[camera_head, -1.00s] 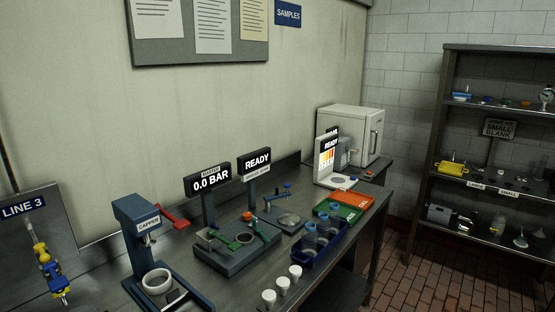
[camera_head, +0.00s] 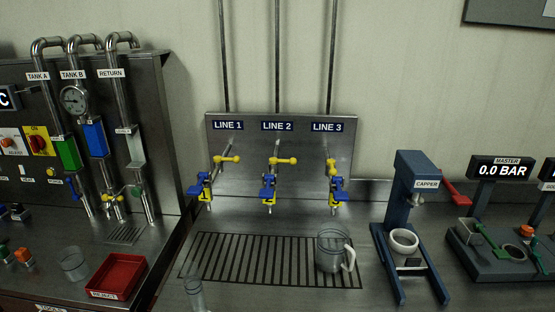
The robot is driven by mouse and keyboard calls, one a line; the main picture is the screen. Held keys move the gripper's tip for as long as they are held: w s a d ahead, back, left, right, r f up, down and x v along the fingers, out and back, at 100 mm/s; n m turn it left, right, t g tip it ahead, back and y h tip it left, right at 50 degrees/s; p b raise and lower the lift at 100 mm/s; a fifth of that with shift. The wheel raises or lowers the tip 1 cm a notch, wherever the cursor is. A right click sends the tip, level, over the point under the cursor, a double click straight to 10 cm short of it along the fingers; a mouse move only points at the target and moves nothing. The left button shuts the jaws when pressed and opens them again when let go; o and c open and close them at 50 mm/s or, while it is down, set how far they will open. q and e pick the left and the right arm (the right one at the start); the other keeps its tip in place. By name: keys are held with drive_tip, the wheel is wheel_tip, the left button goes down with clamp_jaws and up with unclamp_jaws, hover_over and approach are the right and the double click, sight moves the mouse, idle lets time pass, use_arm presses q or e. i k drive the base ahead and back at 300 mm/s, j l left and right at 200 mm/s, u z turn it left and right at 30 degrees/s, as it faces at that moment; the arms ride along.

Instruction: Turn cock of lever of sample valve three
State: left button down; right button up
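Three sample valves hang on a metal panel (camera_head: 280,155) under the signs LINE 1, LINE 2 and LINE 3. The LINE 3 valve (camera_head: 333,185) is at the right, with a yellow knobbed upper part and a blue lever (camera_head: 339,190) near its spout. The LINE 2 valve (camera_head: 270,183) is in the middle and the LINE 1 valve (camera_head: 208,183) at the left. A clear mug (camera_head: 330,250) with a handle stands on the drain grate below the LINE 3 valve. Neither gripper shows in the head view.
The slotted drain grate (camera_head: 240,258) lies in front of the valves. A blue capper (camera_head: 415,210) stands to the right, by the 0.0 BAR device (camera_head: 490,250). A red reject tray (camera_head: 115,275) and clear glasses (camera_head: 73,263) are at the left.

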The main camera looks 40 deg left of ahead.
sight(331, 162)
drive_tip(key=u, duration=0.8)
